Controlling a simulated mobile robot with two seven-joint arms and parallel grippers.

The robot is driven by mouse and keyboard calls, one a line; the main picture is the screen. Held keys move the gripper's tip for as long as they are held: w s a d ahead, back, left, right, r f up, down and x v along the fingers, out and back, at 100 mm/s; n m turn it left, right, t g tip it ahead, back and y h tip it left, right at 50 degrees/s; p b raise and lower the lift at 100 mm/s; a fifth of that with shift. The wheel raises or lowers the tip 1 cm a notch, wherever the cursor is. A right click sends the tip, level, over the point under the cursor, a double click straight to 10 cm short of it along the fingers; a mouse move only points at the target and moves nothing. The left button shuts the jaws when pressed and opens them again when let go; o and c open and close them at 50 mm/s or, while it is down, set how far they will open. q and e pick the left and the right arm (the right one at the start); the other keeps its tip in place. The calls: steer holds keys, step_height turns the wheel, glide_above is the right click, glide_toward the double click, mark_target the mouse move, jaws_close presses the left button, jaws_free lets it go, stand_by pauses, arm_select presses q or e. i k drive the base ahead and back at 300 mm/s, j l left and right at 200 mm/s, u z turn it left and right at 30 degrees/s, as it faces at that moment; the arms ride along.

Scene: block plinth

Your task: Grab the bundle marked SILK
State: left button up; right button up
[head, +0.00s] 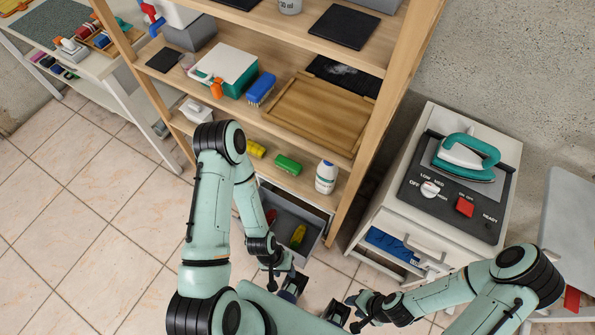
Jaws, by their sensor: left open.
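No lettering that reads SILK can be made out, so I cannot tell which bundle is marked so. A green bundle (288,164) and a yellow bundle (256,149) lie on the low shelf of the wooden rack. A yellow bundle (299,236) and a red one (270,216) lie in the open grey drawer (314,236) below, the red one partly hidden by my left arm. My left gripper (278,277) is open and empty, near the drawer's front edge. My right gripper (352,312) looks open and empty, right of and nearer than the drawer.
A white bottle (326,177) stands at the low shelf's right end. The shelf above holds a teal box (227,70), a blue brush (261,88) and a wooden tray (311,113). A cabinet with a teal iron (466,157) stands right. Tiled floor is free at left.

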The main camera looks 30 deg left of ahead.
mark_target(298, 237)
steer(key=j+z, duration=0.1)
steer(key=z, duration=0.7)
steer(key=j+z, duration=0.1)
steer(key=z, duration=0.3)
steer(key=k+j+z, duration=0.35)
steer(key=z, duration=0.15)
steer(key=k+j+z, duration=0.25)
steer(key=k+z, duration=0.2)
steer(key=k+j+z, duration=0.1)
steer(key=k, duration=0.35)
steer(key=k+j, duration=0.25)
steer(key=k, duration=0.15)
steer(key=k+j+z, duration=0.15)
steer(key=k, duration=0.3)
